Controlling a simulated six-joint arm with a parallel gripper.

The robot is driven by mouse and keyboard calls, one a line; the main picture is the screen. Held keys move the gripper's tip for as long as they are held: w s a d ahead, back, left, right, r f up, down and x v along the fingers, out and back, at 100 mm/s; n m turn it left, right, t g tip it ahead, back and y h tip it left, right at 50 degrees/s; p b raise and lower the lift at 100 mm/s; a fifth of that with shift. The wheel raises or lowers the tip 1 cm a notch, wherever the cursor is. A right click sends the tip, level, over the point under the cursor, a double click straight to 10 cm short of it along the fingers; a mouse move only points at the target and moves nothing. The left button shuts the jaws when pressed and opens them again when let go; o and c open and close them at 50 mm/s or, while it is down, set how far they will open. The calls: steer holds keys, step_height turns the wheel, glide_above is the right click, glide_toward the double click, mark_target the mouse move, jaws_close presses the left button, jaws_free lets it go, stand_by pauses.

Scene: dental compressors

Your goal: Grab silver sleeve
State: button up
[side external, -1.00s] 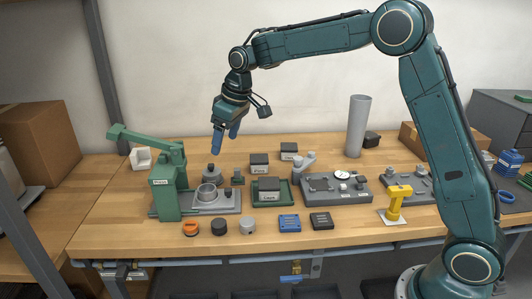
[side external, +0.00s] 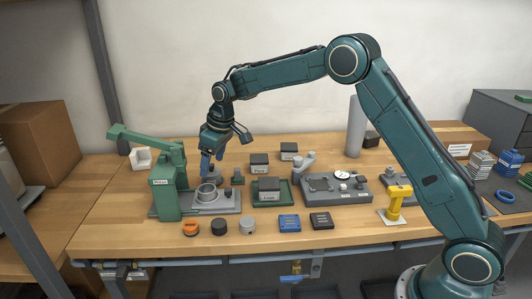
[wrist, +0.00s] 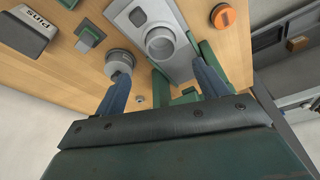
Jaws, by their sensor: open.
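A silver-grey open ring, which looks like the sleeve (side external: 207,192), stands upright on the grey base plate (side external: 228,203) of the green press. It also shows in the wrist view (wrist: 160,42), beyond and between my fingertips. A grey stepped round piece (wrist: 118,62) is close to my left-hand finger in the wrist view; I cannot tell whether they touch. My gripper (side external: 212,164) is open, with its blue fingers pointing down just behind the ring, and holds nothing. In the side view it partly hides the stepped piece.
The green press (side external: 165,190) stands immediately left of the ring. Black-topped boxes (side external: 268,189) and a grey fixture board (side external: 335,188) lie to the right. An orange part (side external: 190,228), a dark cylinder (side external: 219,227) and a grey cylinder (side external: 247,226) line the front.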

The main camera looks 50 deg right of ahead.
glide_toward(208, 187)
steer(key=shift+s+a+f, duration=0.2)
steer(key=shift+a+f, duration=0.3)
steer(key=shift+f, duration=0.2)
steer(key=shift+s+a+f, duration=0.15)
steer(key=shift+a+f, duration=0.3)
steer(key=shift+f, duration=0.2)
steer(key=shift+x, duration=2.6)
steer(key=shift+s+a, duration=0.1)
steer(key=shift+s, duration=0.05)
steer(key=c, duration=1.1)
